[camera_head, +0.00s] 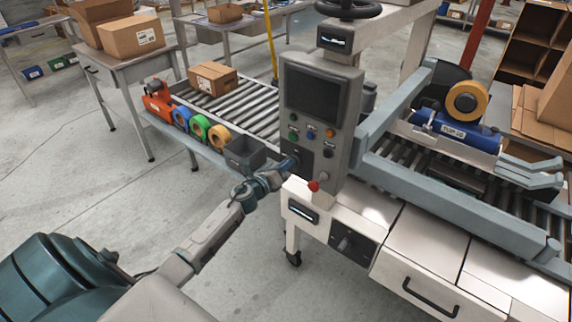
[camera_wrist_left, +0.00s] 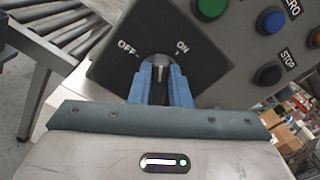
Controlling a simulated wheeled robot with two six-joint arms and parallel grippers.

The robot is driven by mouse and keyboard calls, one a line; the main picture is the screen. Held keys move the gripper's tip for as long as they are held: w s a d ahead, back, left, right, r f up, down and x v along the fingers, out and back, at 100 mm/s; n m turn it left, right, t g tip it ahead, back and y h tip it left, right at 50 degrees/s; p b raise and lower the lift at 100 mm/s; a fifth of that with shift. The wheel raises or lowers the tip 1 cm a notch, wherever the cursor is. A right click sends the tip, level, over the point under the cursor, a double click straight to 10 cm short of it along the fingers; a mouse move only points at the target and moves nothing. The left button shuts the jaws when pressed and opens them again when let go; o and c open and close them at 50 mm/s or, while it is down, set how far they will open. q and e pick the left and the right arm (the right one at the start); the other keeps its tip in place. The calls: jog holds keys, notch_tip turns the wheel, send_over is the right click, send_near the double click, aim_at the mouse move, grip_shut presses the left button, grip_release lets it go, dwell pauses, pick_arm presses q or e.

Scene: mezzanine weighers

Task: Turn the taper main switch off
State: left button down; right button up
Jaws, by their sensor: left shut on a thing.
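The switch is a dark knob (camera_wrist_left: 158,66) on a black square plate (camera_wrist_left: 112,62) marked OFF and ON in the left wrist view. My left gripper (camera_wrist_left: 160,80) has its blue fingers on both sides of the knob and is shut on it. A pale pointer line on the knob stands between the OFF and ON marks. In the head view my left gripper (camera_head: 288,165) reaches the lower left of the taper's grey control panel (camera_head: 318,110), and it hides much of the switch there. My right gripper is not in view.
Buttons, including a STOP button (camera_wrist_left: 267,74), sit beside the plate. A red knob (camera_head: 313,186) is below the panel. A roller conveyor (camera_head: 255,108) with a carton (camera_head: 213,78) and several tape rolls lies behind my gripper.

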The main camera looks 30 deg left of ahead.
pick_arm(q)
jog(key=shift+a+f+n+p, duration=0.1)
jog(key=shift+f+n+p, duration=0.2)
jog(key=shift+n, duration=1.45)
jog(key=shift+a+f+n+p, duration=0.1)
jog(key=shift+n+p, duration=0.35)
jog(key=shift+n, duration=1.35)
jog(key=shift+a+f+n+p, duration=0.1)
jog(key=shift+f+n+p, duration=0.2)
jog(key=shift+n, duration=1.75)
jog(key=c, duration=1.4)
grip_release()
jog(key=shift+o, duration=0.2)
